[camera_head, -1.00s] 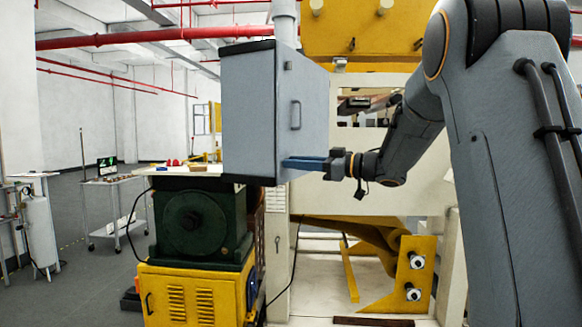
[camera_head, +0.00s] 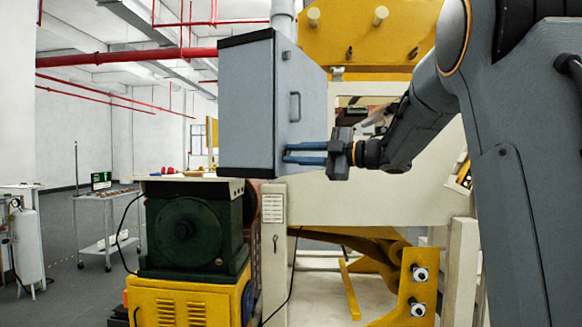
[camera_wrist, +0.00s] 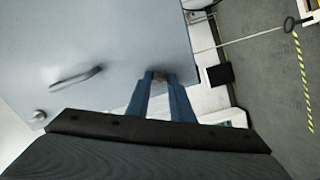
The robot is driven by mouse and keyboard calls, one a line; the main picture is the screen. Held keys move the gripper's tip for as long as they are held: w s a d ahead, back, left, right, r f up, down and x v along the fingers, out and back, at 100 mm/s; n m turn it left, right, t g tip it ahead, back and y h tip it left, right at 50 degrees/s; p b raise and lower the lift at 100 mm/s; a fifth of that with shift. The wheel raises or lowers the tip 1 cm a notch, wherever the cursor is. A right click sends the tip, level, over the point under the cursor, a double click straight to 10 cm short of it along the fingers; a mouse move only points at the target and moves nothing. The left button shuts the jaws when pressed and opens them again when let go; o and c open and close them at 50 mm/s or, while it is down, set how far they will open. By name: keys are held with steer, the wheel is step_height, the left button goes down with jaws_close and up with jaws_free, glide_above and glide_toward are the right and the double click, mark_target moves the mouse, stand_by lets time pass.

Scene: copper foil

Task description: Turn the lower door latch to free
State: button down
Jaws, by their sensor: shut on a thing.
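The grey cabinet (camera_head: 246,105) has its door (camera_head: 308,85) facing right. A bar handle (camera_head: 295,106) is at mid-door, and the upper latch (camera_head: 286,55) is a small knob near the door's top edge. My gripper (camera_head: 288,153) reaches the lower part of the door from the right, its two blue fingers one above the other. In the wrist view, the fingertips close around the small brownish lower latch (camera_wrist: 159,77) near the door's edge. The fingers hide most of it, so its exact angle cannot be told. The handle (camera_wrist: 77,77) and upper latch (camera_wrist: 39,115) lie to the left there.
The cabinet stands above a dark green machine (camera_head: 190,232) on a yellow base (camera_head: 190,305). A cream machine frame (camera_head: 400,195) with yellow parts stands behind and below my arm. A trolley (camera_head: 104,220) is at far left. Open floor shows left and in the wrist view.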

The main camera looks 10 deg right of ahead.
steer(key=n+b, duration=0.5)
steer(key=shift+d+b, duration=0.1)
steer(key=shift+b, duration=0.2)
steer(key=shift+r+n, duration=0.1)
steer(key=shift+n, duration=0.2)
steer(key=c, duration=1.6)
jaws_free()
steer(key=shift+o, duration=0.2)
